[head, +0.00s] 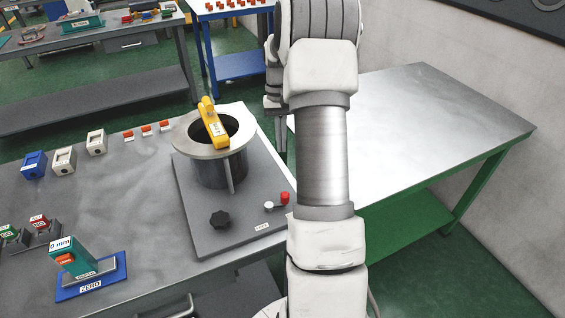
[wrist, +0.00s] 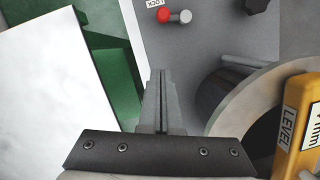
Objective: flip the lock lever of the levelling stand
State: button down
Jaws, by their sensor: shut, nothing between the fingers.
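The levelling stand is a grey plate (head: 215,235) on the left bench, bearing a flanged cylinder (head: 190,148) and a black star knob (head: 220,219). Its lock lever (head: 285,198) has a red end and a silver end, near the plate's right edge beside a small label. In the wrist view the lever (wrist: 164,15) lies near the top, below the upside-down LOCK label (wrist: 157,3). My gripper (wrist: 158,76) is shut and empty, its tips pointing toward the lever with a gap in the picture. The gripper is not clearly visible in the head view, where my arm blocks part of it.
A yellow level (head: 213,126) lies across the flange; it also shows in the wrist view (wrist: 300,125). Blue and white blocks (head: 65,160) and a ZERO gauge (head: 85,270) stand on the left bench. A bare steel table (head: 420,115) is on the right, across a gap.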

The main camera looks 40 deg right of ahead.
jog(key=x, duration=0.8)
jog(key=shift+s+f, duration=0.1)
jog(key=shift+f, duration=0.3)
jog(key=shift+s+a+f, duration=0.1)
jog(key=shift+s+a, duration=0.25)
jog(key=shift+s, duration=0.25)
jog(key=shift+s+a+f, duration=0.1)
jog(key=shift+s+a, duration=0.3)
jog(key=shift+s, duration=0.2)
jog(key=shift+s+a, duration=0.4)
jog(key=shift+s, duration=0.1)
